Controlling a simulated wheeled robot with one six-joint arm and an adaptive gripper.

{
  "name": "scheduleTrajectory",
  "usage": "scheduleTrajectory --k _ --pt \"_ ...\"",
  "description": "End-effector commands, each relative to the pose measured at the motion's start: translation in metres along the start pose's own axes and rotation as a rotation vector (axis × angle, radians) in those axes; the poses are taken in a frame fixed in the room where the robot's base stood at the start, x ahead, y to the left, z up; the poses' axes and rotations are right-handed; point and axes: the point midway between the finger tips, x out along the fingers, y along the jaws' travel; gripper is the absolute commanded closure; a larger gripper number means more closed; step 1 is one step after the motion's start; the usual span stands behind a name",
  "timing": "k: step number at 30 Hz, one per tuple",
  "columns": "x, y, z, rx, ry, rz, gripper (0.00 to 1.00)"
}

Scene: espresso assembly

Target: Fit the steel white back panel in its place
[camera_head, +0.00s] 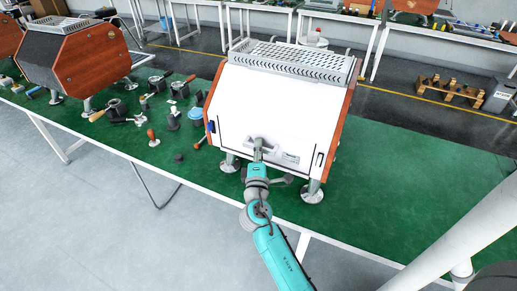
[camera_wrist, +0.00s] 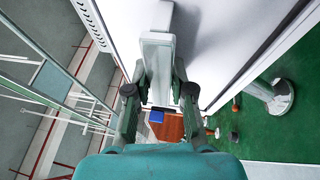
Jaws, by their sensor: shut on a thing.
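The white back panel (camera_head: 268,98) covers the near face of the espresso machine (camera_head: 213,85), between its wooden side walls. The panel leans back with the face, and I cannot tell whether it sits fully against the frame. My gripper (camera_head: 259,148) is at the panel's lower middle, shut on a pale grey handle-like part in front of it. In the wrist view, my gripper (camera_wrist: 159,88) has a finger on each side of that pale part (camera_wrist: 158,50). The white surface (camera_wrist: 220,35) lies close beside it there. The contact points are partly hidden by the fingers.
The machine stands on round metal feet (camera_head: 312,196) on a green-topped table (camera_head: 410,190). Portafilters, tampers and other small tools lie to the left. A second machine (camera_head: 85,60) stands at the far left. The green top to the right is clear.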

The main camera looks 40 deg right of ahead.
Motion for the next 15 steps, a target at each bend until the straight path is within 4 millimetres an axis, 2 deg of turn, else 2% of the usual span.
scheduleTrajectory --k 15 --pt "-0.0008 -0.0046 -0.0007 -0.001 0.0 0.002 1.0"
